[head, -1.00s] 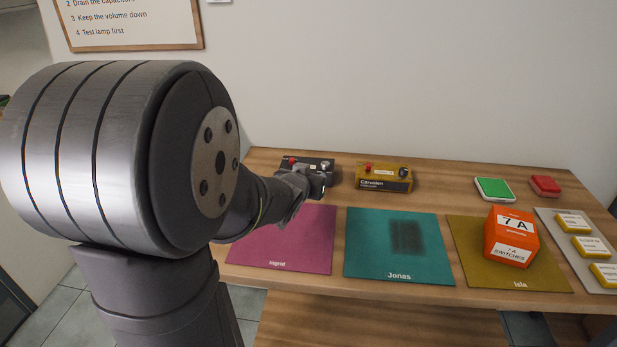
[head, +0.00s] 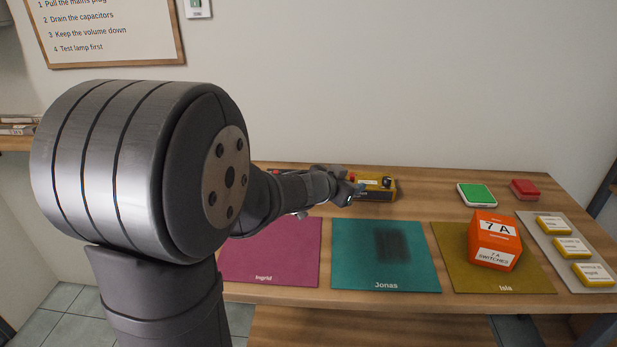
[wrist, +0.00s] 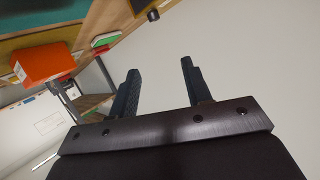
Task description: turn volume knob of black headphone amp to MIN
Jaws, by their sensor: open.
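The black headphone amp is almost wholly hidden behind my arm in the head view; a red part on its left (head: 275,169) shows above the arm. Its volume knob and pointer cannot be made out. My gripper (head: 350,191) is at the left end of the yellow amp (head: 382,188), overlapping it in the picture; I cannot tell if they touch. In the wrist view my gripper (wrist: 158,64) is open and empty, with plain wall between its fingers. A dark knob (wrist: 153,14) on a partly cut-off box shows at the top edge there.
Magenta, teal (head: 345,265) and olive mats lie along the front of the bench. An orange box (head: 494,240) stands on the olive mat. A green pad (head: 477,194) and a red pad (head: 525,189) lie at the back right. The grey tray (head: 535,232) holds yellow blocks.

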